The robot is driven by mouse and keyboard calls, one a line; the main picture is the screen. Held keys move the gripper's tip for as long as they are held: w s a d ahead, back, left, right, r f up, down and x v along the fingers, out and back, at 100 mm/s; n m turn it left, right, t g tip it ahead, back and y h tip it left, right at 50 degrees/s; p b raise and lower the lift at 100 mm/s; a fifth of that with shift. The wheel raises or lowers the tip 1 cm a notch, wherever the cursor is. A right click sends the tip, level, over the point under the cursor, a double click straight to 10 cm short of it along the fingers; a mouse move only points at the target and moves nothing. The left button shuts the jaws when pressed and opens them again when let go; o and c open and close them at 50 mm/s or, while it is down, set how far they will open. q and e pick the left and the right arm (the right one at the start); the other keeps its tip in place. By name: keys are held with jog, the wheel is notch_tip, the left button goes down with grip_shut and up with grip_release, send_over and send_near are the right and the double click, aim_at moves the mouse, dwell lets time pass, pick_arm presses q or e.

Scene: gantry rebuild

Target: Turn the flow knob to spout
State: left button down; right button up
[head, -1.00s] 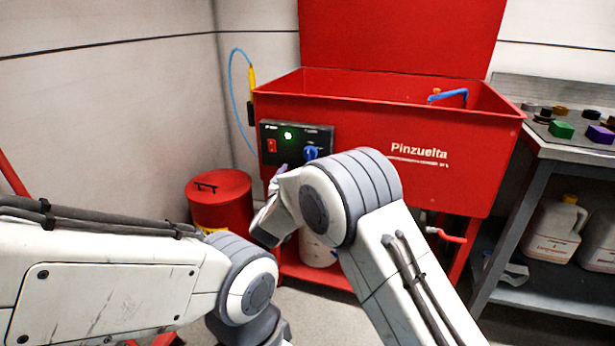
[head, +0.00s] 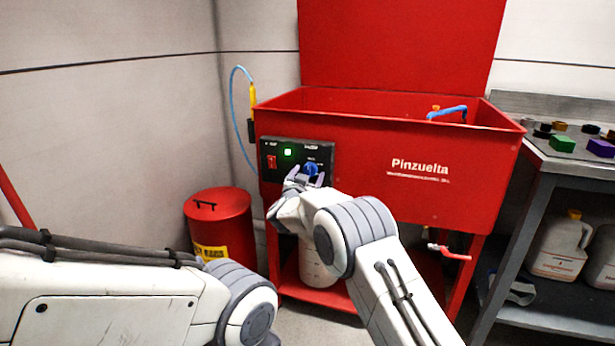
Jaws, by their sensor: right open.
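The blue flow knob (head: 311,168) is on the right half of the black control panel (head: 268,148), on the front of the red parts washer (head: 440,150). A green light (head: 288,153) glows on the panel, with a red switch (head: 271,161) to its left. My right gripper (head: 306,180) is open, its fingertips just below the knob and on either side of it; I cannot tell whether they touch it. The knob's lower part and its markings are hard to read. My left arm crosses the lower left, and its gripper is out of view.
A blue spout (head: 447,112) stands in the washer's basin. A red lidded can (head: 220,225) stands to the left. A red-handled valve (head: 450,252) is under the basin. A grey bench (head: 570,150) with coloured blocks and jugs (head: 558,245) stands to the right.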

grip_shut()
jog(key=shift+m, duration=0.3)
jog(key=shift+a+m+h+b, duration=0.1)
jog(key=shift+m+h+b, duration=0.2)
jog(key=shift+m+b, duration=1.8)
jog(key=shift+a+m+h+b, duration=0.1)
jog(key=shift+m+h+b, duration=0.35)
jog(key=shift+m, duration=3.15)
